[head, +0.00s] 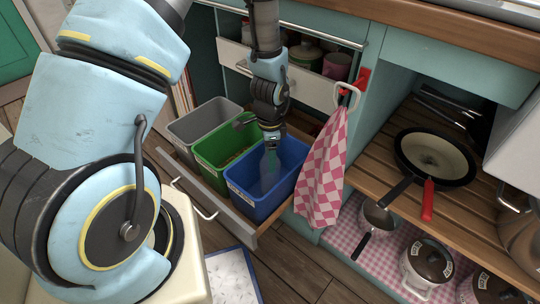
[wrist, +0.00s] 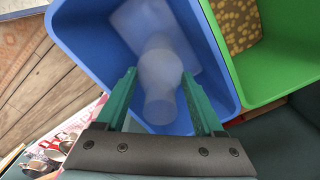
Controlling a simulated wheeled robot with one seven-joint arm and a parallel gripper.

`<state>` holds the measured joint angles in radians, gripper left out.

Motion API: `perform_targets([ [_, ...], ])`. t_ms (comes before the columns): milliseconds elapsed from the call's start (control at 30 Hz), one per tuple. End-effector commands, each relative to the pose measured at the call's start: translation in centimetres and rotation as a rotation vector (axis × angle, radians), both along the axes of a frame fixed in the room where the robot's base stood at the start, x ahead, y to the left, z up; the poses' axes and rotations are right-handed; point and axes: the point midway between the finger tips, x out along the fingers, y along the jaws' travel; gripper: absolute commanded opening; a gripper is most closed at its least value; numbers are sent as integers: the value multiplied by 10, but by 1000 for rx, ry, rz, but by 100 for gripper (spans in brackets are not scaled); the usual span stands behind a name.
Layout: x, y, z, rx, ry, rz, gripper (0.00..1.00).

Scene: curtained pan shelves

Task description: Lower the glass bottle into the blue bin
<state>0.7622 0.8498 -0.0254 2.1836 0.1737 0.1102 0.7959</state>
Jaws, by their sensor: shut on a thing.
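The glass bottle (wrist: 160,85) is pale and see-through. In the wrist view it stands between the green fingers of my gripper (wrist: 160,102), which is shut on it. The bottle points down into the blue bin (wrist: 77,48). In the head view my gripper (head: 271,140) is over the blue bin (head: 252,208), and the bottle (head: 269,170) hangs below it, inside the bin's opening. A pale patch shows beyond the bottle in the wrist view; I cannot tell whether it is bottle or bin contents. The gap between bottle and bin floor is hidden.
A green bin (head: 212,153) with yellowish contents and a grey bin (head: 190,124) stand beside the blue bin in a pulled-out drawer (head: 200,185). A pink checked towel (head: 322,165) hangs close on the right. Pans (head: 436,157) lie on the shelf further right.

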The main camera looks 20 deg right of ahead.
Motion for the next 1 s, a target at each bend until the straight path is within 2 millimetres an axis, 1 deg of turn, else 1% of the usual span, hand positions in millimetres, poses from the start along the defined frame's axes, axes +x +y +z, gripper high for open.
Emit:
perform_targets([
  [733, 0, 0, -11, 0, -1, 0, 0],
  [933, 0, 0, -11, 0, -1, 0, 0],
  [967, 0, 0, -11, 0, -1, 0, 71],
  [1000, 0, 0, -11, 0, -1, 0, 75],
])
